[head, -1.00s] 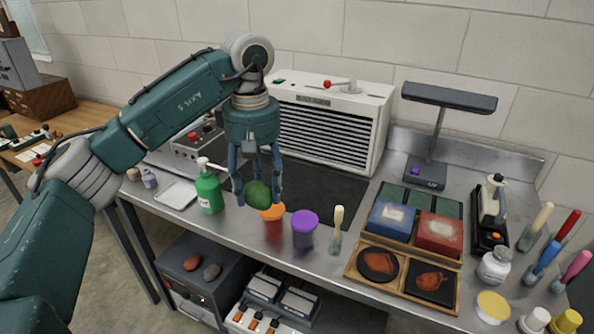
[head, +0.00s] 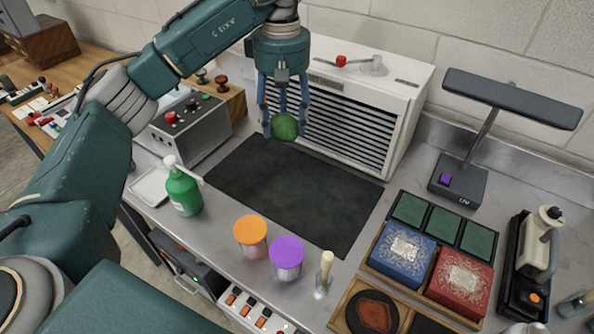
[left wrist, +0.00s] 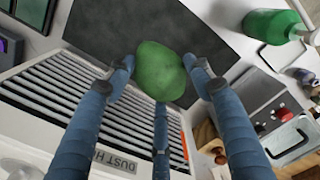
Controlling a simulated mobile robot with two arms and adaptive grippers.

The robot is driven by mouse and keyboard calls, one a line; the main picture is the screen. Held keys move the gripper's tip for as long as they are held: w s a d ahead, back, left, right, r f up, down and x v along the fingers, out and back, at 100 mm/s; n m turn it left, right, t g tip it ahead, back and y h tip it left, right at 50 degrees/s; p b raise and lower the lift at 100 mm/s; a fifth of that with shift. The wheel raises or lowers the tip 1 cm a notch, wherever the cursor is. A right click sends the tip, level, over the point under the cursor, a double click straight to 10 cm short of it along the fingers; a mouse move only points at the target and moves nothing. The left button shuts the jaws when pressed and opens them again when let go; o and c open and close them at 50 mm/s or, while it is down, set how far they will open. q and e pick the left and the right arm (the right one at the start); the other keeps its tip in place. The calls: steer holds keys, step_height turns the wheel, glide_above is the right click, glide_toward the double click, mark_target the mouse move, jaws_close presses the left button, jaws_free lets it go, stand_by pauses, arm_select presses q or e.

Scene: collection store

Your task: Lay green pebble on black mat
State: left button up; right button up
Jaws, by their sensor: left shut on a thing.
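The green pebble (head: 285,127) is rounded and dark green. My left gripper (head: 285,118) is shut on it and holds it in the air, in front of the slatted white unit. The pebble also shows between the blue fingers in the left wrist view (left wrist: 160,72). The black mat (head: 300,190) lies flat on the steel bench, and its bare surface shows below the pebble in the head view. In the left wrist view the mat (left wrist: 110,30) spreads behind the pebble. My right gripper is not in view.
The white slatted unit (head: 395,100) stands behind the mat. A green pump bottle (head: 183,190) stands left of the mat. An orange-lidded jar (head: 250,235) and a purple-lidded jar (head: 287,258) stand at its front. Blue and red boxes (head: 402,247) are on the right. The mat is clear.

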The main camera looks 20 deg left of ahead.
arm_select(q)
steer(key=f, duration=0.2)
steer(key=s+f, duration=0.1)
steer(key=f, duration=0.1)
steer(key=shift+s+d, duration=0.1)
steer(key=shift+s, duration=0.1)
steer(key=p, duration=0.2)
glide_above(285, 190)
step_height(285, 190, down, 10)
steer(key=shift+r, duration=0.25)
steer(key=shift+d+f, duration=0.1)
steer(key=shift+f, duration=0.45)
step_height(285, 190, down, 4)
steer(key=shift+w+f+p, duration=0.1)
steer(key=shift+f+p, duration=0.1)
steer(key=shift+p, duration=0.4)
steer(key=shift+f, duration=0.1)
steer(key=o, duration=1.5)
